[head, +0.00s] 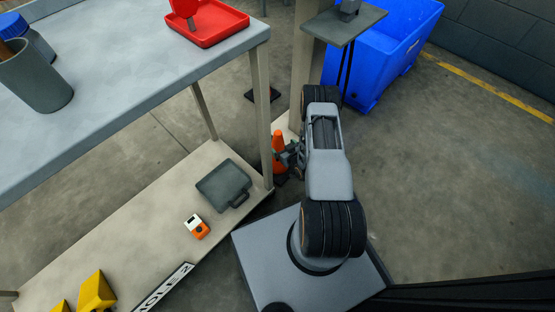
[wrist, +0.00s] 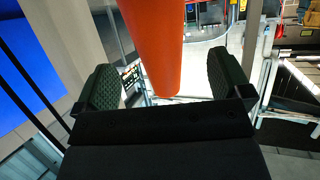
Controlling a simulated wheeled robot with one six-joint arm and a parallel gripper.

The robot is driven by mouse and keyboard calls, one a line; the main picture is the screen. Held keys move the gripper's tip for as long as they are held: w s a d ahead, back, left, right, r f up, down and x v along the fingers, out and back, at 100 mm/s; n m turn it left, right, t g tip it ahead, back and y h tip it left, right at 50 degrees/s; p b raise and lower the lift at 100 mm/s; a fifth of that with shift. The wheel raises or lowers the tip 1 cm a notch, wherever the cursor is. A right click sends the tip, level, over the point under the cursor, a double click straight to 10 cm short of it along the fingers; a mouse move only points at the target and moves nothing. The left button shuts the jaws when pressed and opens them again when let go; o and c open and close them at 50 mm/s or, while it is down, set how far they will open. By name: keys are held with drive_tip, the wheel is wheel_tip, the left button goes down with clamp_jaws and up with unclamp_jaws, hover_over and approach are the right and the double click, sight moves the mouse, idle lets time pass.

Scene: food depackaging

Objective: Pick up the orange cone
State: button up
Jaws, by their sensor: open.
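The orange cone (head: 278,147) stands on the floor beside the table leg in the head view, partly hidden by my gripper. In the wrist view the orange cone (wrist: 157,40) fills the upper middle and runs out of the top of the picture. My gripper (head: 290,158) is at the cone's right side in the head view. In the wrist view my gripper (wrist: 170,88) is open, with one dark ridged finger on each side of the cone.
A table (head: 120,95) with a lower shelf (head: 150,190) stands at the left. A grey case (head: 222,186) and an orange-white device (head: 197,227) lie on the shelf. A red tray (head: 215,25) is on the tabletop. A blue bin (head: 385,60) stands behind. Floor at the right is clear.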

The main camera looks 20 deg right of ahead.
sight(281, 145)
drive_tip(key=shift+w+a+f, duration=0.1)
drive_tip(key=shift+w+f, duration=0.1)
drive_tip(key=shift+w, duration=0.3)
drive_tip(key=b+x, duration=0.2)
drive_tip(key=x, duration=0.2)
drive_tip(key=shift+s+f+b, duration=0.1)
drive_tip(key=shift+f+b, duration=0.1)
drive_tip(key=shift+b, duration=0.15)
drive_tip(key=shift+w+f, duration=0.15)
drive_tip(key=shift+w, duration=0.45)
drive_tip(key=c, duration=1.6)
drive_tip(key=shift+c, duration=0.5)
